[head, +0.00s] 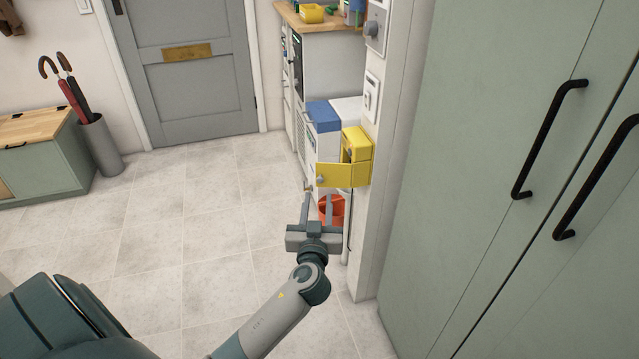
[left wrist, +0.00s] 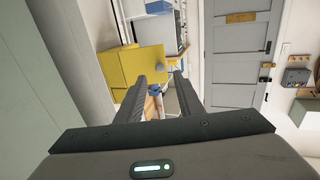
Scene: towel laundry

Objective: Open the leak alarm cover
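The leak alarm is a yellow box (head: 358,143) on the side of the wall, with a dark opening in it. Its yellow cover (head: 340,175) stands swung out to the left of the box, with a small grey knob (head: 321,180) near its free edge. In the left wrist view the yellow cover (left wrist: 150,62) lies beyond the fingers, and the blue-grey knob (left wrist: 156,89) shows between them. My left gripper (head: 317,197) is open and empty just below the cover; contact with the knob cannot be told. My right gripper is not in view.
Tall green cabinets with black handles (head: 548,140) stand at the right. A red bucket (head: 332,208) is behind my left gripper. A counter (head: 330,65) and a grey door (head: 190,70) are at the back. The tiled floor (head: 190,220) at the left is clear.

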